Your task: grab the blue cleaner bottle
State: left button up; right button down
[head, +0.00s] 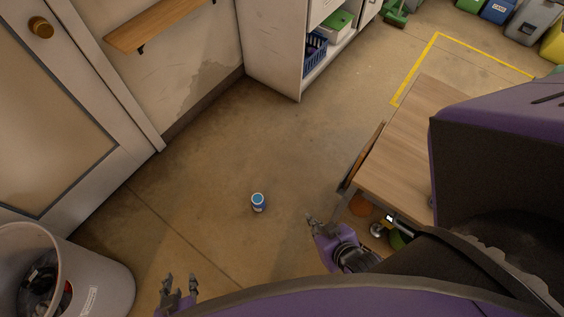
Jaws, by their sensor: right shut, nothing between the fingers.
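A small container with a blue top and a blue-and-white body (258,203) stands on the bare floor near the middle of the head view. It may be the cleaner bottle, but it is too small to read its label. My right gripper (313,220) is to the right of it, apart from it, shut and empty. My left gripper (180,285) is at the lower left, with its fingers spread and nothing seen between them. It is well apart from the container.
A wooden table (425,118) stands right of my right gripper, with several items beneath it. A grey trash bin (100,280) is at the lower left, near a door (60,120). A white shelf unit (278,45) stands at the back. Floor around the container is clear.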

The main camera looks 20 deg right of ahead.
aim_at(258, 203)
jog(key=k+l, duration=0.55)
jog(key=k, duration=0.15)
jog(key=i+j, duration=0.2)
jog(key=j, duration=0.15)
jog(key=i+j, duration=0.15)
jog(key=j, duration=0.25)
jog(key=i+j, duration=0.2)
jog(key=j, duration=0.15)
jog(key=i+j+z, duration=0.1)
jog(key=j, duration=0.25)
jog(key=z, duration=0.5)
jog(key=i+j+z, duration=0.1)
jog(key=z, duration=0.35)
jog(key=j+z, duration=0.2)
jog(key=z, duration=0.3)
jog(key=i+z, duration=0.35)
jog(key=i+l, duration=0.05)
jog(key=i, duration=0.05)
